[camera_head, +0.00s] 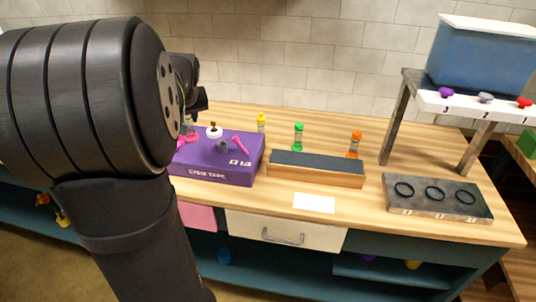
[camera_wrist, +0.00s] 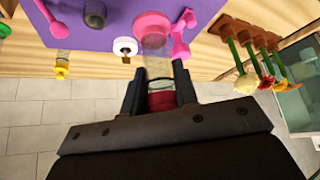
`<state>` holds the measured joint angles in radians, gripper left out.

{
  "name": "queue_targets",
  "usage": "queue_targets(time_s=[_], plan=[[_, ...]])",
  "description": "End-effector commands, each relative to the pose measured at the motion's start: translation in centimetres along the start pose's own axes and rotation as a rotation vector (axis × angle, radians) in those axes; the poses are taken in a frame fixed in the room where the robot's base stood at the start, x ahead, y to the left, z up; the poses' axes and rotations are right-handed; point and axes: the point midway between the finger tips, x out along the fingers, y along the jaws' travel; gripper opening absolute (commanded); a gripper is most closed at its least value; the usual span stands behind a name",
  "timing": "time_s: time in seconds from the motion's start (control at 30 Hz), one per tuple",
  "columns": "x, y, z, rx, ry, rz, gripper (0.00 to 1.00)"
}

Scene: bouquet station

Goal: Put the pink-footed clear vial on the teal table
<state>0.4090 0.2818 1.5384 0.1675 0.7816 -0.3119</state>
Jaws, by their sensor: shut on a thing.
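The clear vial with a pink foot (camera_wrist: 153,24) is between the two dark fingers of my gripper (camera_wrist: 159,69). Its clear body shows at the fingertips and a dark red part shows lower between the fingers. The pink foot points away from my wrist, over the purple box. In the head view my gripper (camera_head: 200,101) is partly hidden behind my arm, and the pink foot (camera_head: 191,136) shows below it at the box's left side. I cannot tell whether the foot touches the box. The wood-topped bench has a teal body (camera_head: 395,248); I see no separate teal table.
The purple box (camera_head: 215,174) carries a pink tool (camera_head: 239,145) and a white round item (camera_head: 214,131). Yellow (camera_head: 261,122), green (camera_head: 298,135) and orange (camera_head: 355,143) vials stand behind a dark-topped block (camera_head: 316,167). A ringed tray (camera_head: 437,196) and raised stand (camera_head: 448,103) are right.

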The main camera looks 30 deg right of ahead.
Motion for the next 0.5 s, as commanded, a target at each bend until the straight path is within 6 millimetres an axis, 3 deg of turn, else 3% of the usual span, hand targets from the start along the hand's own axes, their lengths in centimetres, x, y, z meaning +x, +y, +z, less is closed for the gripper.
queue_targets(time_s=[0.2, 0.5], plan=[[1.0, -1.5, -2.2, 0.003, 0.005, 0.001, 0.00], [2.3, 1.0, -5.1, 0.058, 0.009, 0.034, 0.00]])
